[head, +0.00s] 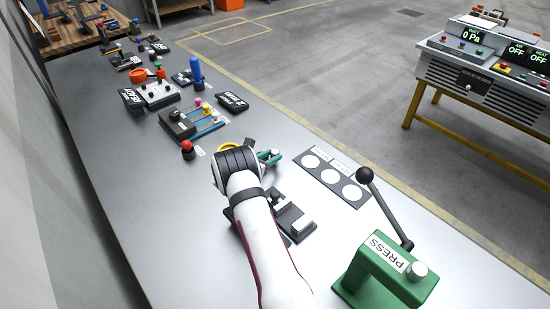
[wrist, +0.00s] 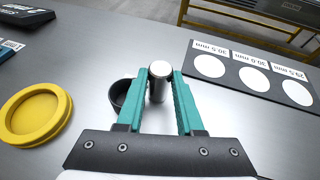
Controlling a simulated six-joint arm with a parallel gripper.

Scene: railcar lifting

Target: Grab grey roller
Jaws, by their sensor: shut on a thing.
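The grey roller (wrist: 158,84) is a small upright cylinder with a pale top. It stands between the tips of the two teal fingers of my gripper (wrist: 159,76) in the wrist view. The gripper is shut on it, one finger on each side. In the head view my gripper (head: 269,157) is low over the table, just left of the card with white circles, and the arm hides part of the area around it. I cannot tell whether the roller still touches the table.
A dark hollow ring (wrist: 121,92) is close beside the left finger. A yellow ring (wrist: 36,114) lies further left. A card with three white circles (head: 332,176) lies to the right. A green press (head: 388,275) with a lever stands at the front right. Several devices line the table's far end.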

